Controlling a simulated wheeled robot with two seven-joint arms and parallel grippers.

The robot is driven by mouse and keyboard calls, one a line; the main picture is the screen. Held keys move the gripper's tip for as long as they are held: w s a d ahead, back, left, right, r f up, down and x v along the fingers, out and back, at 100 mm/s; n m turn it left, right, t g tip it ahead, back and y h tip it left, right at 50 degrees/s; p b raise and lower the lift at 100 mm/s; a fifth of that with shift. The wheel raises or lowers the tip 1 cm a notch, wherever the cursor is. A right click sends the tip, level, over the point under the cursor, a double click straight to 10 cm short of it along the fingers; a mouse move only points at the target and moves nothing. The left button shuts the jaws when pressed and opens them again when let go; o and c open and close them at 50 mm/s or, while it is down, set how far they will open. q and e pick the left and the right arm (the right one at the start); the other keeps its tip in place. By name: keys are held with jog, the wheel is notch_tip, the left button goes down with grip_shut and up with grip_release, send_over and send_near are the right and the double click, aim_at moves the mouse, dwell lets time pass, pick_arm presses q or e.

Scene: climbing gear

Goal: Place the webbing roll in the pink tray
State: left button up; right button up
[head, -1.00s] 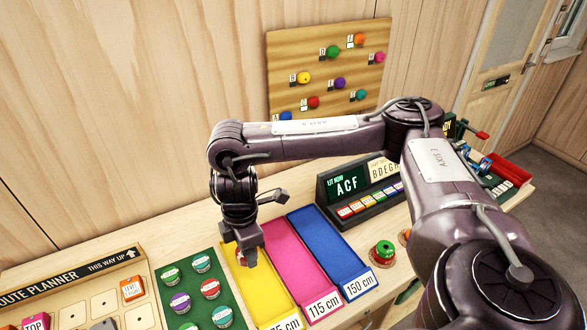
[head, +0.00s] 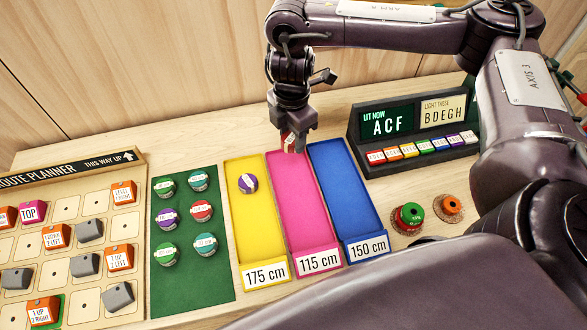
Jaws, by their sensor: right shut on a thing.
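My right gripper (head: 293,146) points down above the far end of the pink tray (head: 306,228), labelled 115 cm. It is shut on a small red and white webbing roll (head: 289,138), mostly hidden by the fingers. The visible bottom of the pink tray is bare. Whether the roll touches the tray I cannot tell. My left gripper is out of view.
The yellow tray (head: 252,226) at left holds a purple roll (head: 248,183); the blue tray (head: 345,200) at right looks empty. A green mat (head: 208,285) carries several rolls. A black lit-sign console (head: 375,155) stands right of the trays. Green (head: 410,217) and orange (head: 451,204) pieces lie nearer.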

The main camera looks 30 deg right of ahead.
jog(key=b, duration=0.2)
send_over(292, 177)
notch_tip(292, 177, down, 10)
jog(key=shift+r, duration=0.15)
jog(key=shift+f+b, duration=0.75)
jog(key=shift+f, duration=1.05)
jog(key=shift+f, duration=0.1)
jog(key=o, duration=1)
notch_tip(292, 177, up, 11)
jog(key=p, duration=0.3)
jog(key=shift+r, duration=0.65)
